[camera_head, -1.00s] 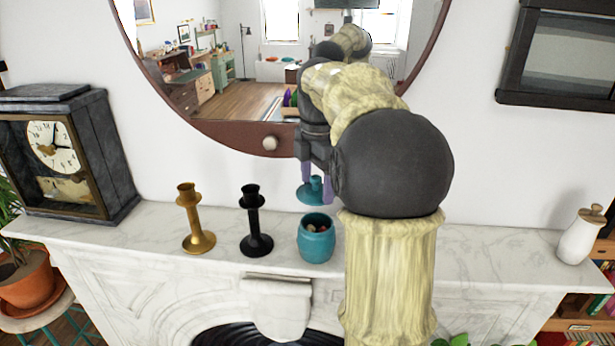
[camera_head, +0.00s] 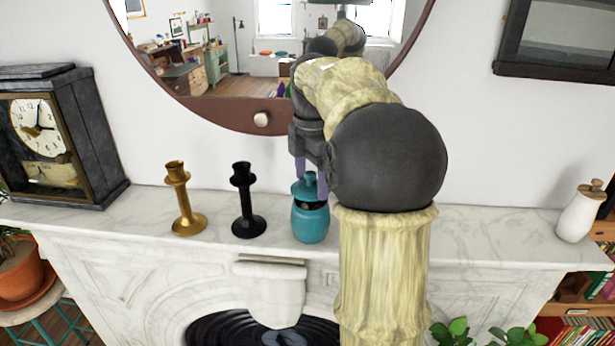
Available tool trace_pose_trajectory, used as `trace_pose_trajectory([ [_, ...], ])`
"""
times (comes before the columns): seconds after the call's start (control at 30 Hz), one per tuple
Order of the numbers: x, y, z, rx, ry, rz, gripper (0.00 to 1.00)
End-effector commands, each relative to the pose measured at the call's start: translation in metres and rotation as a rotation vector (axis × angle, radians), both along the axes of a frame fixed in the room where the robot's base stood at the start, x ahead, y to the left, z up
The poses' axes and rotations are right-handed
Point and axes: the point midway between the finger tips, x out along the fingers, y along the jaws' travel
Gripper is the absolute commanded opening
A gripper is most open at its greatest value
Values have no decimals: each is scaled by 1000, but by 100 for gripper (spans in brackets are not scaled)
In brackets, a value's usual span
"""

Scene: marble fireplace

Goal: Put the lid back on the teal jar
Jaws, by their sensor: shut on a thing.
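The teal jar (camera_head: 311,225) stands upright on the marble mantel, just left of my arm. The teal lid (camera_head: 303,189) is at the jar's mouth, with its knob up. A dark strip of the jar's opening shows below the lid's edge, so the lid does not look fully seated; whether it touches the rim I cannot tell. My gripper (camera_head: 310,180) points down and is shut on the lid, with its purple fingers by the knob. My arm hides part of the gripper's right side.
A black candlestick (camera_head: 244,205) stands close left of the jar, and a gold candlestick (camera_head: 181,203) farther left. A dark clock (camera_head: 60,135) is at the far left. A round mirror (camera_head: 215,107) hangs behind.

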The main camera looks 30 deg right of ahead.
Motion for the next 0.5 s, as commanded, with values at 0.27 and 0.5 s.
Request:
trace_pose_trajectory([
  [0.27,0,0,-17,0,1,0,49],
  [0.5,0,0,-17,0,0,0,49],
])
